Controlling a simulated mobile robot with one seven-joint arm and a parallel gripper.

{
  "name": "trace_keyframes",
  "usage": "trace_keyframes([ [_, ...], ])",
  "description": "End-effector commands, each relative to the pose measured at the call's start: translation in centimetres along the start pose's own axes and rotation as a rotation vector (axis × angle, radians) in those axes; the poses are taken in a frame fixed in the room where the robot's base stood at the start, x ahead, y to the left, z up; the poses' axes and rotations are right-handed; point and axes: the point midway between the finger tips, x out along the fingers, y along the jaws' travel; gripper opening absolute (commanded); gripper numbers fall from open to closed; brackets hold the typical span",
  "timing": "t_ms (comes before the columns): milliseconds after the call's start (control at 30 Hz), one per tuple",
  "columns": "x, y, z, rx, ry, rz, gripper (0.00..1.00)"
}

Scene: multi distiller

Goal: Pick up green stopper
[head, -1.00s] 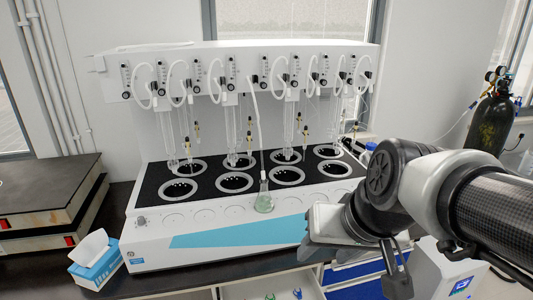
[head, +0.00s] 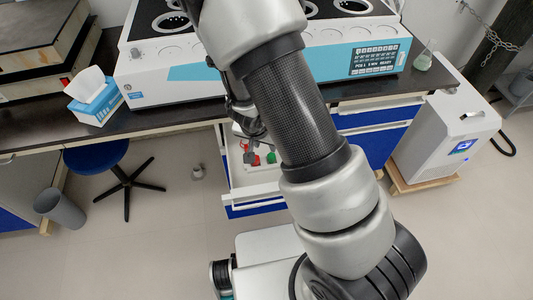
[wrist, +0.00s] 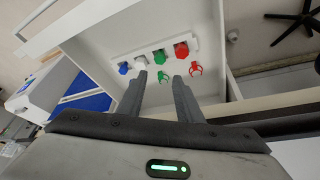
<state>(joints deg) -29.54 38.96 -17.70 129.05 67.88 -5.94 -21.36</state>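In the wrist view, a green stopper (wrist: 160,57) sits in a row on a white holder inside the open drawer, between a white stopper (wrist: 141,62) and a red stopper (wrist: 181,50). A blue stopper (wrist: 123,68) is at the row's left end. A green clip (wrist: 163,76) lies just below the green stopper, seen between my fingertips. A red clip (wrist: 195,69) lies to its right. My gripper (wrist: 159,77) is open and empty, its fingers pointing toward the row. In the head view, a green item (head: 271,158) shows in the drawer, partly hidden by my arm.
The white drawer (head: 255,193) is pulled out under the dark bench; its walls stand around the stoppers. The white distiller (head: 150,95) and a tissue box (head: 95,105) stand on the bench.

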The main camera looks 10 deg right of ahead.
Motion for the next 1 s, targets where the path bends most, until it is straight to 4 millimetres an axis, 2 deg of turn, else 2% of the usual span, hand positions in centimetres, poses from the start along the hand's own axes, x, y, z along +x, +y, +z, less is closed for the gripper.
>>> trace_keyframes([
  [33,1.5,0.1,0.2,0.003,-0.001,0.002,0.33],
  [100,3.1,0.1,0.3,0.003,-0.002,0.000,0.33],
  [400,9.3,0.0,0.3,0.002,-0.004,-0.001,0.33],
  [533,10.9,0.0,0.2,0.001,-0.003,-0.002,0.33],
  [767,11.9,-0.1,0.1,0.000,-0.002,-0.003,0.33],
  [1000,15.4,-0.1,0.0,0.002,-0.003,-0.002,0.33],
])
